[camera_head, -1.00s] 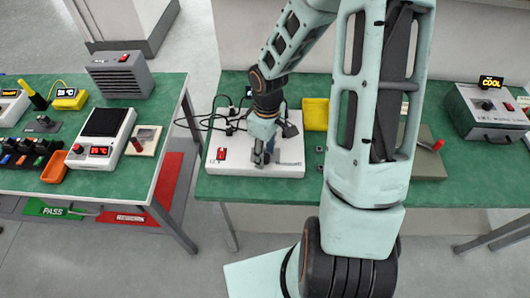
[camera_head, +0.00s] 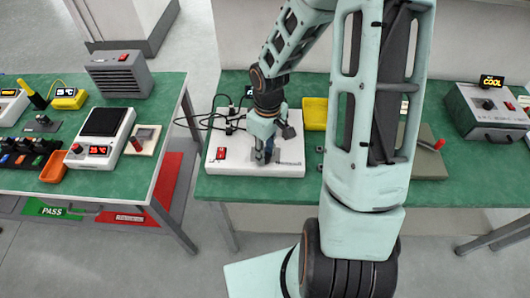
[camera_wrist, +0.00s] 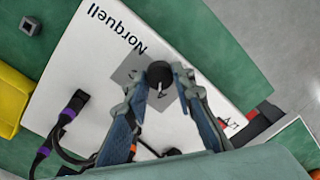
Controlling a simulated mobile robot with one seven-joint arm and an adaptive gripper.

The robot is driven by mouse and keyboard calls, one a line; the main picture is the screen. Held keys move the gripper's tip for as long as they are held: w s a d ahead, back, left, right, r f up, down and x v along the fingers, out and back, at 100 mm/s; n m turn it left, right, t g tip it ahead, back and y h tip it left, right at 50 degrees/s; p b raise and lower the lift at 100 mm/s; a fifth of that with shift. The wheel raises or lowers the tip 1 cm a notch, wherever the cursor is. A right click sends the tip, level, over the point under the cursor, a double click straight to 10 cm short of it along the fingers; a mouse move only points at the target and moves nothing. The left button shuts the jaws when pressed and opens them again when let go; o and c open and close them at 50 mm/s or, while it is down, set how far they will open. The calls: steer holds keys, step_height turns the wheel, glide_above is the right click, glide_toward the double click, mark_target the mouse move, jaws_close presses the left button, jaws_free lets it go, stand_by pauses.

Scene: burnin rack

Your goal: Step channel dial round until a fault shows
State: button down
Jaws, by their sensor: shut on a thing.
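The channel dial (camera_wrist: 159,73) is a round black knob on a grey plate in the wrist view. It sits on a white box (camera_wrist: 92,60) printed "Norquell". My gripper (camera_wrist: 164,82) reaches down over the box with a finger on either side of the dial, shut on it. In the head view my gripper (camera_head: 262,156) covers the dial, so its pointer position cannot be read there. The white box (camera_head: 232,170) stands on the green bench, with a red switch (camera_head: 221,153) at its left. I cannot make out a fault sign on it.
Black cables (camera_head: 212,121) run behind the box. A yellow bin (camera_head: 314,113) stands to its right, and a grey box with a "COOL" display (camera_head: 491,82) is at the far right. Another bench (camera_head: 62,187) with several devices is at the left, across a gap.

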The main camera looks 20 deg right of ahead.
mark_target(268, 155)
steer(key=m+b, duration=0.1)
steer(key=m, duration=0.3)
steer(key=shift+b, duration=0.35)
steer(key=shift+m+b, duration=0.65)
steer(key=shift+m, duration=0.95)
steer(key=c, duration=1.6)
jaws_free()
steer(key=r, duration=1.2)
steer(key=shift+d, duration=0.4)
